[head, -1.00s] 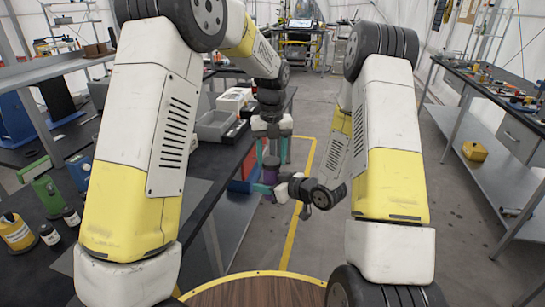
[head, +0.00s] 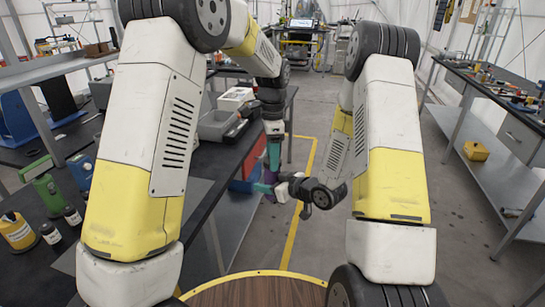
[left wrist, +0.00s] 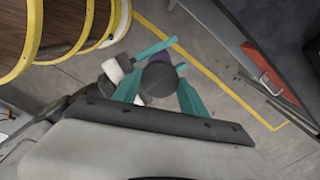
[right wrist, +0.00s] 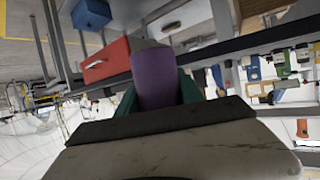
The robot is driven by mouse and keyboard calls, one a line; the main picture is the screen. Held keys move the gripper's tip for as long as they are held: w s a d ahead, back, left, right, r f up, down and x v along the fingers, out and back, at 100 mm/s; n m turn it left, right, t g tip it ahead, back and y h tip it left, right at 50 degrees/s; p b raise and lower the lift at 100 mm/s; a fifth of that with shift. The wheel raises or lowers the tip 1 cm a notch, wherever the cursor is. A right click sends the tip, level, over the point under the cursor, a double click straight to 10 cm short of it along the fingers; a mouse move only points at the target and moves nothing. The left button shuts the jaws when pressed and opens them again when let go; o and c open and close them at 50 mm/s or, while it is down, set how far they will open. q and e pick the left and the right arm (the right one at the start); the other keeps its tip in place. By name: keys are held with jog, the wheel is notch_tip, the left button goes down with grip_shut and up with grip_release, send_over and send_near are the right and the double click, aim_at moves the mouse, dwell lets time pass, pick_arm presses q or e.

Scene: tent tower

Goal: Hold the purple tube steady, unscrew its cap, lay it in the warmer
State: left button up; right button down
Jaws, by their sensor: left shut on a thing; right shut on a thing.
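The purple tube (right wrist: 154,80) stands between the fingers of my right gripper (right wrist: 158,100) in the right wrist view. In the head view, a small part of the tube (head: 269,177) shows between my two grippers. My right gripper (head: 267,188) is shut on the tube from the side. My left gripper (head: 273,157) points down from above, right over it. In the left wrist view, its teal fingers (left wrist: 158,88) are shut on the dark round cap (left wrist: 158,77). A sliver of purple shows beside the cap. Whether cap and tube are apart is hidden.
A black-topped bench (head: 205,170) runs along the left, with a grey bin (head: 216,125) and a white box (head: 236,98). A red box (right wrist: 106,61) sits below the bench edge.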

pick_arm(q)
jog(key=n, duration=0.4)
jog(key=shift+w+d+r+n, duration=0.15)
jog(key=shift+d+n, duration=0.15)
jog(key=shift+n, duration=0.1)
jog(key=n, duration=0.4)
jog(key=shift+a+n, duration=0.15)
jog(key=shift+n, duration=0.25)
jog(key=n, duration=0.4)
jog(key=shift+n, duration=0.4)
jog(key=n, duration=0.4)
jog(key=shift+a, duration=0.1)
jog(key=n, duration=0.7)
jog(key=shift+s+n, duration=0.25)
jog(key=shift+n, duration=0.05)
jog(key=n, duration=0.5)
jog(key=shift+s, duration=0.1)
jog(key=n, duration=0.4)
jog(key=shift+s+n, duration=0.1)
jog(key=shift+n, duration=0.3)
jog(key=shift+r, duration=0.1)
jog(key=shift+r, duration=1.05)
